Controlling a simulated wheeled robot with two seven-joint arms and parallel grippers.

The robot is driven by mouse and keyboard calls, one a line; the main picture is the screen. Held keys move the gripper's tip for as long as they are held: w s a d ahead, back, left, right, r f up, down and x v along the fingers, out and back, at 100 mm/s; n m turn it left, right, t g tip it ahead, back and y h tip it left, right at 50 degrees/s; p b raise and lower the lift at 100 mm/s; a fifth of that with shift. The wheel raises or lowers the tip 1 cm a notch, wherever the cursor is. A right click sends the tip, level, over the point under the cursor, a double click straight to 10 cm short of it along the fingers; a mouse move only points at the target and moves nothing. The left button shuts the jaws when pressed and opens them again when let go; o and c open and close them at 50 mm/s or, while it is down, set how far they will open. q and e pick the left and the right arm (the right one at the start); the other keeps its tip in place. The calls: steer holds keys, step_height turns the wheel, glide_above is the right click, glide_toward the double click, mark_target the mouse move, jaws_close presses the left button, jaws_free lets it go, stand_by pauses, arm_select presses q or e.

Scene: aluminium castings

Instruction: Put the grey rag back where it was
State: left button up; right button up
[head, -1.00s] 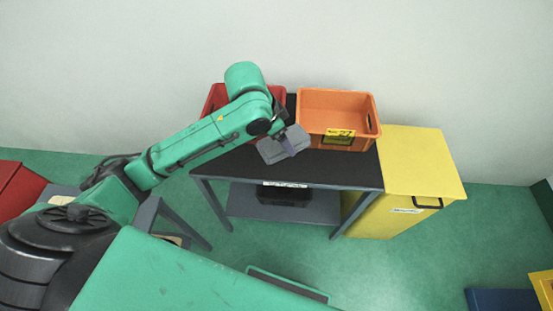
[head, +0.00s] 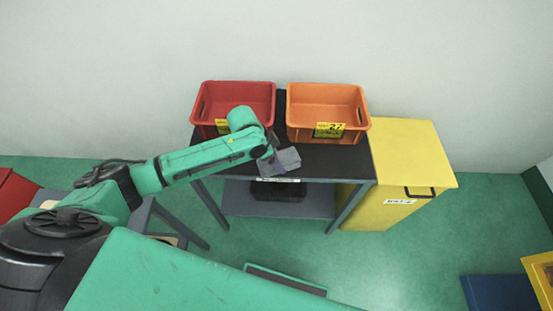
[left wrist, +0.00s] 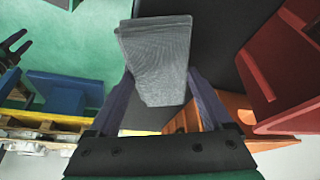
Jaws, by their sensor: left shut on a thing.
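The grey rag (head: 282,162) is a folded cloth held by my left gripper (head: 272,156), over the front edge of the black-topped table (head: 330,160) in the head view. In the left wrist view the rag (left wrist: 157,62) sits between the two fingers of my left gripper (left wrist: 158,100), which are shut on it. I cannot tell whether the rag touches the tabletop. My right gripper is not in view.
A red crate (head: 235,92) and an orange crate (head: 327,94) stand at the table's back. A yellow cabinet (head: 415,150) stands at its right. A dark box (head: 280,192) is on the lower shelf (head: 238,200). The tabletop's front right is clear.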

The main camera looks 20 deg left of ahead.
arm_select(q)
steer(key=shift+f, duration=0.45)
steer(key=shift+f, duration=0.1)
steer(key=o, duration=1.1)
steer(key=v, duration=1.2)
